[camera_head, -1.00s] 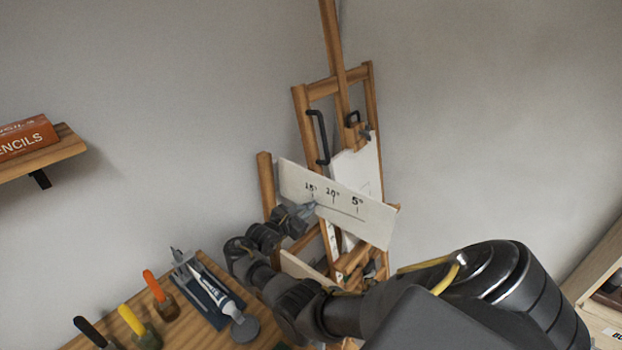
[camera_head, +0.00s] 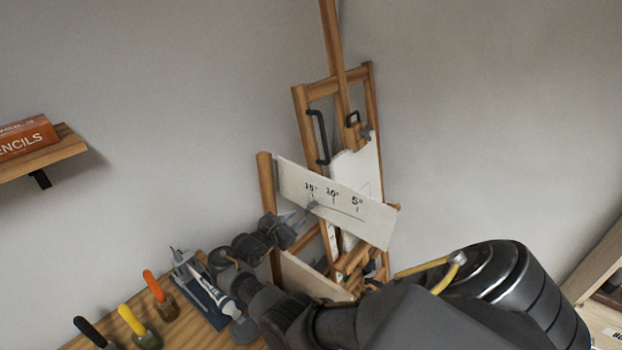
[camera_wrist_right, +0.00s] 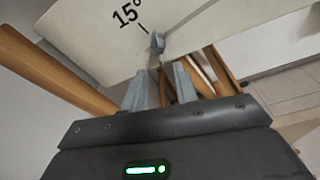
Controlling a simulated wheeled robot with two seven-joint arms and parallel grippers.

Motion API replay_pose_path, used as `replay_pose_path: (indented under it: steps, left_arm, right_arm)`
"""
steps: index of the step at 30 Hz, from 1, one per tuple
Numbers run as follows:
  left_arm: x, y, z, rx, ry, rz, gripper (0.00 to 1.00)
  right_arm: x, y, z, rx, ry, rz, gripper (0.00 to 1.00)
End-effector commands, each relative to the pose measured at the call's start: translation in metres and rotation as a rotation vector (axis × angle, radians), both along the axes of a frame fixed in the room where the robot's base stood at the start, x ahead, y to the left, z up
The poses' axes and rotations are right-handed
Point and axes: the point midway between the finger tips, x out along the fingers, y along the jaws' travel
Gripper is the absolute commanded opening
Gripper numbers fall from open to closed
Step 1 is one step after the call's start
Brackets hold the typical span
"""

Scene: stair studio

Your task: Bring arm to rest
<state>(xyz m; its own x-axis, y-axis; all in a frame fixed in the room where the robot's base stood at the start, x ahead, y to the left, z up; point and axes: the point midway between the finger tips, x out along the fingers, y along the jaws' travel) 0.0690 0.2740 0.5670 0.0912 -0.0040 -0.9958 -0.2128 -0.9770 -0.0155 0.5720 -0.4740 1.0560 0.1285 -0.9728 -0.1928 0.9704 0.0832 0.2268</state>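My right arm comes in from the lower right of the head view. Its right gripper (camera_head: 293,220) is beside the white angle card (camera_head: 335,202), just left of a small grey pointer (camera_head: 313,206) on the card. In the right wrist view the two fingers (camera_wrist_right: 160,86) stand apart with nothing held between them, and the grey pointer (camera_wrist_right: 157,45) is beyond the tips. The card there (camera_wrist_right: 200,30) shows a 15° mark near the pointer. My left gripper is in neither view.
A wooden easel (camera_head: 341,75) stands behind the card. A wooden table (camera_head: 207,333) at lower left holds a paint tube (camera_head: 224,305) on a dark tray and pots with black, yellow and orange handles. A shelf (camera_head: 45,158) is on the left wall.

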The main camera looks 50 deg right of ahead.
Motion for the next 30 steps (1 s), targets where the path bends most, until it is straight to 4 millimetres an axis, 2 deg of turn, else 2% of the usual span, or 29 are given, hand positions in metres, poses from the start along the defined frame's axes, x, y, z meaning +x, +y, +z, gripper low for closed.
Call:
replay_pose_path:
  steps: [6,23,26,30]
  left_arm:
    - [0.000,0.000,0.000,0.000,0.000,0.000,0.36]
    - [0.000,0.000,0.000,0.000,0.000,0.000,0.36]
    - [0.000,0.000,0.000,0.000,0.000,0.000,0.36]
    - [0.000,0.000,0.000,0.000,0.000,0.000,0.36]
  right_arm:
    - [-0.001,0.012,0.000,0.001,0.001,0.000,0.29]
    - [-0.001,0.012,-0.001,0.002,-0.003,0.001,0.29]
    - [-0.002,0.010,-0.009,0.032,-0.060,0.013,0.29]
    - [-0.004,0.008,-0.040,0.179,-0.305,0.061,0.29]
